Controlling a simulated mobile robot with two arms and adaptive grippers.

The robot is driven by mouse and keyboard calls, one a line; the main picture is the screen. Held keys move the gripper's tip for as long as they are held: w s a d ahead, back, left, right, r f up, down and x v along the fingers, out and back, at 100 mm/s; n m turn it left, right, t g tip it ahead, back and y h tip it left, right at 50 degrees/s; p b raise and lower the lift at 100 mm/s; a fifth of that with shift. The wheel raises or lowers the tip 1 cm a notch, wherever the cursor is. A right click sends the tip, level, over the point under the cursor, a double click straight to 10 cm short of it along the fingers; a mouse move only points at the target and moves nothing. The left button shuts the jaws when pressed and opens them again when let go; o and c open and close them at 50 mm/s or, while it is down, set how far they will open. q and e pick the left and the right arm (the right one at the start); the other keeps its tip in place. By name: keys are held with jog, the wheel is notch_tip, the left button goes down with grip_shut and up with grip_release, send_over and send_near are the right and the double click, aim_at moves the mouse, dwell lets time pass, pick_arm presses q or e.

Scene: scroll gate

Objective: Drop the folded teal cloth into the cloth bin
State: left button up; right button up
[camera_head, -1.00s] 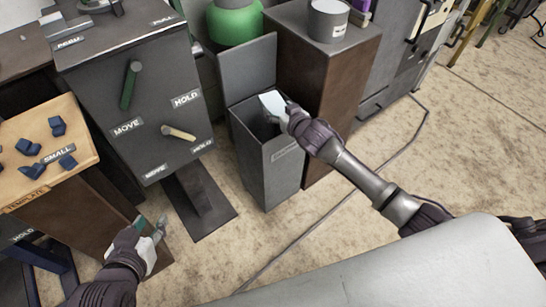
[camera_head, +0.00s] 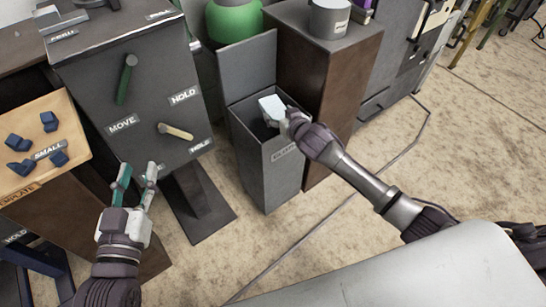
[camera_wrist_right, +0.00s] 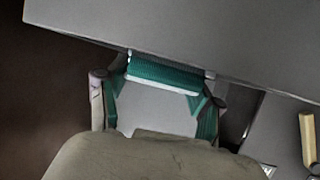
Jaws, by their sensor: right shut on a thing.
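My left gripper (camera_head: 138,172) is open and empty, with fingers pointing up, in front of the grey lever cabinet.
The grey cabinet (camera_head: 150,105) with a green lever (camera_head: 125,80) and a tan lever (camera_head: 175,131) stands left of the bin. A brown cabinet (camera_head: 320,100) bearing a grey canister (camera_head: 328,18) is right of it. A wooden tray (camera_head: 40,175) holds several blue pieces.

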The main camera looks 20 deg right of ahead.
jog(key=o, duration=1.2)
jog(key=shift+c, duration=0.2)
jog(key=v, duration=1.2)
jog(key=shift+f, duration=0.1)
